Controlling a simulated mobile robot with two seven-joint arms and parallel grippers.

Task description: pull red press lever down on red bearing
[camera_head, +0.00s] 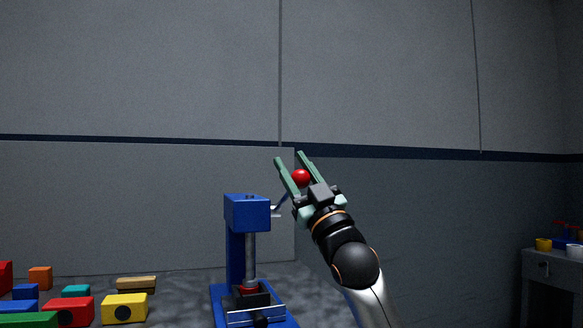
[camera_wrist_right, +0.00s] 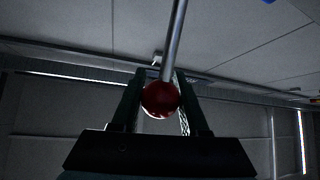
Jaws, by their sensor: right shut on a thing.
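A blue arbor press (camera_head: 235,250) stands at the centre of the head view. Its lever slants up to the right from the press head and ends in a red ball knob (camera_head: 301,177). My right gripper (camera_head: 291,166) is shut on the red knob, one green finger on each side. In the right wrist view the knob (camera_wrist_right: 160,98) sits between the fingers and the grey lever rod (camera_wrist_right: 175,40) runs up from it. A red bearing (camera_head: 248,289) shows partly beneath the press ram (camera_head: 250,258), in a dark holder. My left gripper is out of view.
Several coloured blocks lie at the lower left, including a yellow one (camera_head: 124,308) and a red one (camera_head: 68,311). A grey cabinet (camera_head: 553,268) with small items on top stands at the far right. The wall is behind the press.

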